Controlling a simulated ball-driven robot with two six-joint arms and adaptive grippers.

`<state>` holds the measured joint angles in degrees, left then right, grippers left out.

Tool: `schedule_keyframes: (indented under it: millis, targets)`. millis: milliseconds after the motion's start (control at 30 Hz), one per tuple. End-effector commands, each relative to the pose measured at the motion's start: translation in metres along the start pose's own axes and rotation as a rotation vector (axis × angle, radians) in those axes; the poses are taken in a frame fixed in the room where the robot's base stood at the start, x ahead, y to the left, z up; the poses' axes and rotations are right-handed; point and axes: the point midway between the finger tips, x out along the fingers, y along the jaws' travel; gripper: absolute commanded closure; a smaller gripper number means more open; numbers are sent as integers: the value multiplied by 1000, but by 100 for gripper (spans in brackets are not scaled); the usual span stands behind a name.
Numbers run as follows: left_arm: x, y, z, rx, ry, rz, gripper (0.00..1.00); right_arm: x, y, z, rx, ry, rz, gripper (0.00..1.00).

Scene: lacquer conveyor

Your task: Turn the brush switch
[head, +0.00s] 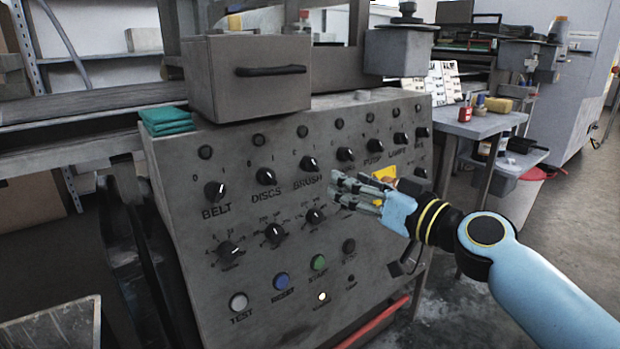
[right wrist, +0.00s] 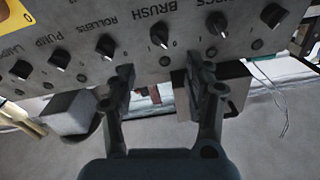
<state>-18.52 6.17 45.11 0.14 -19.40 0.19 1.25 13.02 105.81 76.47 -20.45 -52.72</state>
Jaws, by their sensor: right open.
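The brush switch (head: 306,165) is a black pointer knob above the word BRUSH on the sloped grey panel (head: 190,250). It also shows upside down in the right wrist view (right wrist: 159,36), its pale tip appearing to face the 0 mark. My right gripper (head: 338,188) is open and empty, in front of the panel, right of and a little below the switch in the head view. In the right wrist view its two fingers (right wrist: 160,74) are spread, with the switch beyond their tips and between them. I see no contact. My left gripper is out of view.
The discs switch (head: 266,176) and rollers switch (right wrist: 105,44) flank it closely. A lower knob row (head: 315,216) and push buttons (head: 281,280) sit below. A grey box (head: 245,85) and green cloths (head: 166,120) rest on top of the panel. A side table (head: 480,124) stands right.

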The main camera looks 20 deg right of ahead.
Motion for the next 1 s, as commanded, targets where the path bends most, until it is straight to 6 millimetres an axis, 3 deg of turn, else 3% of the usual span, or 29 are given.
schedule_keyframes:
  millis: [500,933,1000]
  targets:
    - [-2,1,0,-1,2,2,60,90,0,-1,2,-1,1,48]
    - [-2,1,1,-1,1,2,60,101,0,0,1,-3,1,48]
    - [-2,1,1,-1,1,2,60,101,0,0,1,-3,1,57]
